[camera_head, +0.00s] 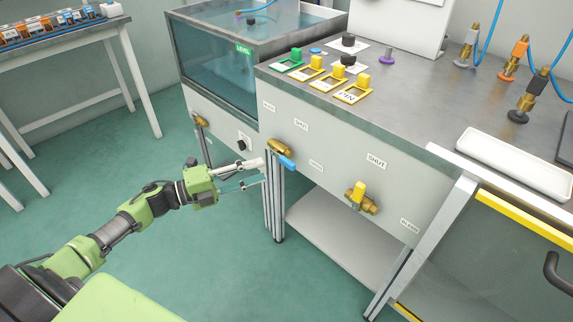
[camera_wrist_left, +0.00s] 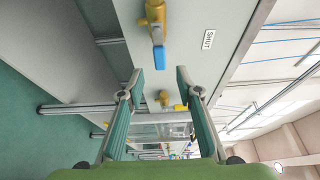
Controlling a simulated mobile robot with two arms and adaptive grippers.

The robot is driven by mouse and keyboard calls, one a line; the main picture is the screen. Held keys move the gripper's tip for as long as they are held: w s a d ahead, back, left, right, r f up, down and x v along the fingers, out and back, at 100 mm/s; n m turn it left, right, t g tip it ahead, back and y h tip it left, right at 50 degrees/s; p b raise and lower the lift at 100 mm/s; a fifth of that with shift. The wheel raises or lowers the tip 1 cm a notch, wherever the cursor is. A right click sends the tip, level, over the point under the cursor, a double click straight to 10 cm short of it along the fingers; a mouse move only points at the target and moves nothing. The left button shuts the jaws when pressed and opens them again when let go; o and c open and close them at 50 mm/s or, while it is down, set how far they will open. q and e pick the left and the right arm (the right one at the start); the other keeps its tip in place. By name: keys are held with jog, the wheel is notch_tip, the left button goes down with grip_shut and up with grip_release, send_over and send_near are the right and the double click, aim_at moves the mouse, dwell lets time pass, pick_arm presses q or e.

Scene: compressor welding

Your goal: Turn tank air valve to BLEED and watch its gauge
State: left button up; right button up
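A brass valve (camera_head: 279,147) with a blue lever (camera_head: 287,163) sits on the grey bench front. Its lever slants down to the right, between a label reading SHUT (camera_head: 301,124) and a lower label (camera_head: 316,165) too small to read. My left gripper (camera_head: 266,171) is open and empty just left of the lever, apparently not touching it. In the left wrist view the blue lever (camera_wrist_left: 159,57) shows beyond the gap between my spread fingertips (camera_wrist_left: 160,77). A second brass valve (camera_head: 370,207) with a yellow handle (camera_head: 359,190) is further right. I cannot make out a gauge. My right gripper is not in view.
A glass-sided water tank (camera_head: 215,65) stands at the left of the bench. Colored valve tags (camera_head: 352,92), hose fittings (camera_head: 517,60) and a white tray (camera_head: 515,165) are on the bench top. A metal leg (camera_head: 274,205) stands beneath the blue-levered valve.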

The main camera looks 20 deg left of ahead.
aim_at(284, 164)
pick_arm(q)
jog(key=x, duration=0.9)
jog(key=shift+w+d+b, duration=0.1)
jog(key=shift+w+b, duration=0.1)
jog(key=shift+b, duration=0.1)
grip_shut()
